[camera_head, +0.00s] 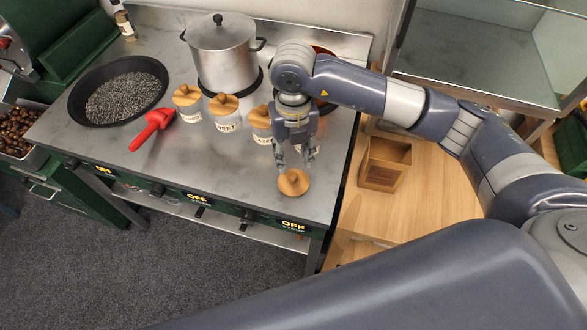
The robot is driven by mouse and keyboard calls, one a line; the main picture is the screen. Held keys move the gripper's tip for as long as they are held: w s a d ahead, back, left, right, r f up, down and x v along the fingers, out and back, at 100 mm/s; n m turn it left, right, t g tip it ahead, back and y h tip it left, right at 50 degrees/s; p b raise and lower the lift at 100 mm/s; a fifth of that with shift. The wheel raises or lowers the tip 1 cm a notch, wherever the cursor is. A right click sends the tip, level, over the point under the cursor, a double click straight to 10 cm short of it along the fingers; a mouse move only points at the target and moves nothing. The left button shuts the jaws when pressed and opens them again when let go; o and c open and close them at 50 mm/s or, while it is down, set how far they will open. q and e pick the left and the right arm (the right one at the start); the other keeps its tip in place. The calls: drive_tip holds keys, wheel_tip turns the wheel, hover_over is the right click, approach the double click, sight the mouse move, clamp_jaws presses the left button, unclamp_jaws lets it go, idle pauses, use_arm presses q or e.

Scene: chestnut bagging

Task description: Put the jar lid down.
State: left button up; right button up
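The round wooden jar lid (293,183) with a knob rests on the steel counter near its front right edge, or very close above it; I cannot tell for sure. My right gripper (296,161) points down just behind and above the lid. Its fingers are spread apart, with nothing visible between them. Three labelled glass jars with wooden lids stand in a row: a left one (190,115), a middle one (227,124) and a right one (262,132). My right gripper hides whatever stands behind it. My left gripper is not in view.
A steel pot (222,62) stands at the back. A black pan (74,105) of dark grains and a red scoop (152,130) are at the left. A wooden box (384,165) stands on the wooden surface to the right. The front counter strip left of the lid is clear.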

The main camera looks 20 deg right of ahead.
drive_tip(key=shift+r, duration=1.95)
